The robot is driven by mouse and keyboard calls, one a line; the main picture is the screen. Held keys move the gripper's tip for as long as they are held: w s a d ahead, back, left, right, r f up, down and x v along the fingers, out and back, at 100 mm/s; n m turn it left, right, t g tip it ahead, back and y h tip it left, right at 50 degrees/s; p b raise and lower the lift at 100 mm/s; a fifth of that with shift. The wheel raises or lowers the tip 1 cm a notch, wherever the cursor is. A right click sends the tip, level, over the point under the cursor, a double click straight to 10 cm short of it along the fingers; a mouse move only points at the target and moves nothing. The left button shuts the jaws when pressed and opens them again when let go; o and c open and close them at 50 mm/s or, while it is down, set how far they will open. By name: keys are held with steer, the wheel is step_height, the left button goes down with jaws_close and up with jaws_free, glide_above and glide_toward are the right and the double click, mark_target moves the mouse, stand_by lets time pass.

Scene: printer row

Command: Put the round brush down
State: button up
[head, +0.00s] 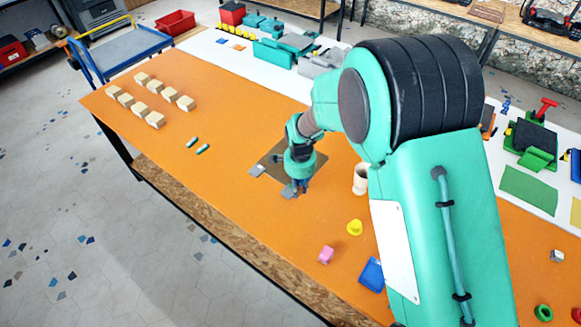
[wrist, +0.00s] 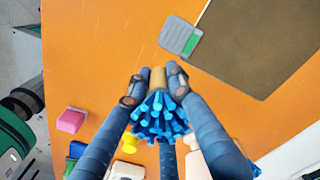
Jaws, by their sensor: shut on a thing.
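The round brush (wrist: 158,120) has a tan handle and blue bristles. In the wrist view my gripper (wrist: 155,82) is shut on its handle, with the bristles spread toward the camera. In the head view my gripper (head: 299,186) is over the orange table (head: 235,125), at the near edge of a brown square mat (head: 312,162). The brush is mostly hidden there by the gripper. I cannot tell whether it touches the table.
Grey pieces (head: 257,170) lie at the mat's edges. A white cup (head: 360,179), a yellow piece (head: 354,227), a pink block (head: 326,254) and a blue block (head: 372,274) are to the right. Wooden blocks (head: 155,119) stand far left.

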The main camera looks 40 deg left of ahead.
steer(key=w+a, duration=0.3)
steer(key=w+a+b, duration=0.1)
steer(key=w+a, duration=0.2)
steer(key=w+a+f, duration=0.1)
steer(key=w+a, duration=0.2)
steer(key=a, duration=0.1)
steer(key=shift+w+a+f+b, duration=0.1)
steer(key=shift+b, duration=0.2)
steer(key=shift+f, duration=0.1)
steer(key=shift+f+b, duration=0.4)
steer(key=shift+f, duration=1.3)
steer(key=o, duration=1)
steer(key=shift+f, duration=0.1)
step_height(320, 180, up, 12)
steer(key=p, duration=0.2)
steer(key=shift+r, duration=0.2)
